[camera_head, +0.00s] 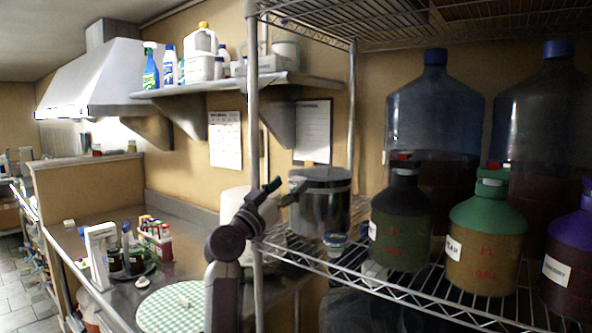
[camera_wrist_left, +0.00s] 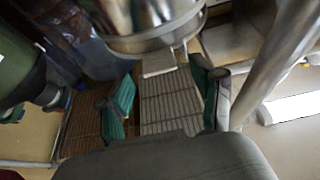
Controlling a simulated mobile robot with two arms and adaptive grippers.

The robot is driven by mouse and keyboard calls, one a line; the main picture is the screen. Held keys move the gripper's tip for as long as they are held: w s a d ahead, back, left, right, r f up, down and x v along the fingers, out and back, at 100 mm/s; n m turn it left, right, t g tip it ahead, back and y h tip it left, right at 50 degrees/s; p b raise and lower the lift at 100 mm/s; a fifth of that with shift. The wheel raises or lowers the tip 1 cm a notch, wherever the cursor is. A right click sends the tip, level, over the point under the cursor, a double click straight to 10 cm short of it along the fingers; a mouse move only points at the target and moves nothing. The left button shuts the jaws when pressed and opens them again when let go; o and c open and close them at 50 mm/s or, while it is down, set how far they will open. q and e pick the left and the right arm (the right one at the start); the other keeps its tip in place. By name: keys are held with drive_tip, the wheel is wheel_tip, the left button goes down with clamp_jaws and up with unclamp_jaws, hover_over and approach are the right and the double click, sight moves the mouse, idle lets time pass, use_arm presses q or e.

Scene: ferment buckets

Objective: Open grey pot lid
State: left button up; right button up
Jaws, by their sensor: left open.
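The grey metal pot (camera_head: 318,213) stands upright on the wire shelf in the middle of the head view. Its lid (camera_head: 320,174) is on top and looks closed. My left gripper (camera_head: 284,190) is at the pot's left side, near the height of the lid. In the left wrist view my left gripper (camera_wrist_left: 163,75) is open, with green pads on both fingers. The metal pot (camera_wrist_left: 158,35) is just beyond the fingertips, and a pale tab (camera_wrist_left: 158,62) at its rim lies between them. I cannot tell if the fingers touch it. My right gripper is not in view.
A shelf post (camera_head: 254,130) stands close to my left arm. A dark green bottle (camera_head: 400,225), a green-topped bottle (camera_head: 485,240) and a purple-topped bottle (camera_head: 575,250) stand right of the pot. A small jar (camera_head: 336,243) sits in front of it.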

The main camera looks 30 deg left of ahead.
sight(293, 180)
use_arm(q)
drive_tip(key=shift+p+x, duration=0.5)
drive_tip(key=shift+x, duration=1.35)
drive_tip(key=shift+d+f, duration=0.1)
drive_tip(key=shift+s, duration=0.2)
clamp_jaws()
